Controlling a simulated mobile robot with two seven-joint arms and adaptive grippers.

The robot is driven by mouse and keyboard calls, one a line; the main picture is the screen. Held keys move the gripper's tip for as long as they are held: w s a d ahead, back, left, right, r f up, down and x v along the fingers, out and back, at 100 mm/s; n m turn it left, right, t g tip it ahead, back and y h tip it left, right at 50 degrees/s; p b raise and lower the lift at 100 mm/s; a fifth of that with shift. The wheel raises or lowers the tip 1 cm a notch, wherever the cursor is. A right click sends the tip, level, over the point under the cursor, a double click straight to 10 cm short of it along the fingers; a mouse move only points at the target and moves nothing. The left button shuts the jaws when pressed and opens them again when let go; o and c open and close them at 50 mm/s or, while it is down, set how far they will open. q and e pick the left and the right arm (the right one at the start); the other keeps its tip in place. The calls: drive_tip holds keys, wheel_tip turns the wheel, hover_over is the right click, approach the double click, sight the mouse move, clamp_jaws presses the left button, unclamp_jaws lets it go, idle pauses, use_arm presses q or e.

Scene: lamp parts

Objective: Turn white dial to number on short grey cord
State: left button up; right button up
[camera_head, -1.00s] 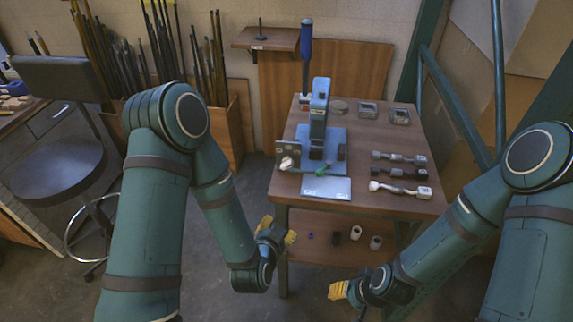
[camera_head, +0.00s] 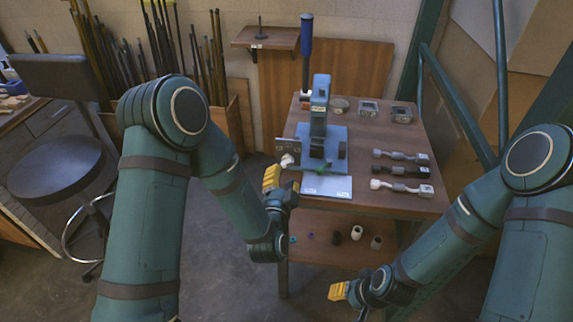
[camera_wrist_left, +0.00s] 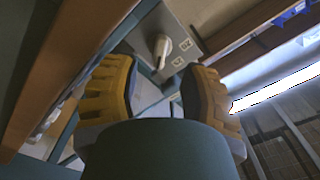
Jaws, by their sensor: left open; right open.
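The white dial (camera_head: 288,160) sits on a small grey panel at the left front of the blue fixture (camera_head: 340,138). Short cords lie at the table's right: a grey one (camera_head: 400,155), a dark one (camera_head: 402,172) and a pale one (camera_head: 401,187). Their tags are unreadable. My right gripper (camera_head: 345,291) is open, low before the table.
A white sheet (camera_head: 327,187) lies at the front of the wooden table (camera_head: 362,205). A green piece (camera_head: 324,168) lies near the dial. Small boxes (camera_head: 368,108) stand at the back right. Several small cylinders are on the lower shelf (camera_head: 325,255).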

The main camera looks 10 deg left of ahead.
sight(286, 165)
use_arm(q)
drive_tip(key=w, duration=0.6)
drive_tip(key=shift+s, duration=0.1)
clamp_jaws()
